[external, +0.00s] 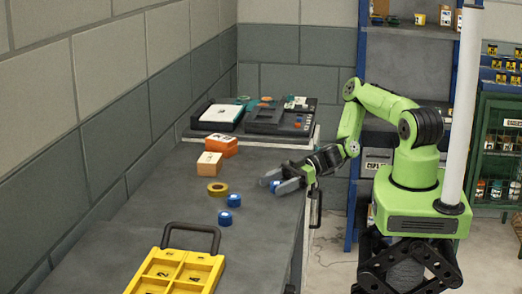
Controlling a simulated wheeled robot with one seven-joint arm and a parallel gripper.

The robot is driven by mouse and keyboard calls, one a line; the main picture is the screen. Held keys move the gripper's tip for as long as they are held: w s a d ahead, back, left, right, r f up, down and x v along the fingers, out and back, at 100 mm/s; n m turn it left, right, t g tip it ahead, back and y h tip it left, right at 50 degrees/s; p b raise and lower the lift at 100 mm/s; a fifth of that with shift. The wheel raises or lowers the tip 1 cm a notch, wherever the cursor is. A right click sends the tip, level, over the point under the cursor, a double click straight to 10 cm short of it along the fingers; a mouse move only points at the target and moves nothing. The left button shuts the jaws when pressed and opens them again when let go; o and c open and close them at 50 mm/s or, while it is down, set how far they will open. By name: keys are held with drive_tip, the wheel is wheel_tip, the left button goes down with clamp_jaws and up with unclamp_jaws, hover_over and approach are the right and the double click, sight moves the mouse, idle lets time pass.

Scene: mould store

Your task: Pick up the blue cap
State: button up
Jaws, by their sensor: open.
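My gripper (278,181) is open, low over the right edge of the grey worktop, pointing left. A small blue object (273,186) shows at its fingertips, partly hidden by the fingers. I cannot tell whether the fingers touch it. Two more small round blue objects, which look like caps or rolls, lie on the worktop to the left of my gripper. One blue piece (233,200) is farther back, and the other blue piece (225,218) is just in front of it. I cannot tell which of the three is the blue cap.
A yellow numbered tray (178,272) with a dark handle stands at the front. Dark equipment (280,119) fills the back. A block wall bounds the left. The worktop's middle is mostly clear.

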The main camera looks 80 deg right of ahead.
drive_tip(key=c, duration=1)
drive_tip(key=shift+r, duration=0.55)
drive_tip(key=shift+s+d+r, duration=0.2)
drive_tip(key=shift+d, duration=0.05)
drive_tip(key=f+v, duration=0.1)
drive_tip(key=v, duration=0.4)
drive_tip(key=f+v, duration=0.1)
drive_tip(key=v, duration=1.1)
drive_tip(key=shift+s+d+f+b, duration=0.2)
drive_tip(key=shift+s+f+b, duration=0.1)
drive_tip(key=shift+f, duration=0.1)
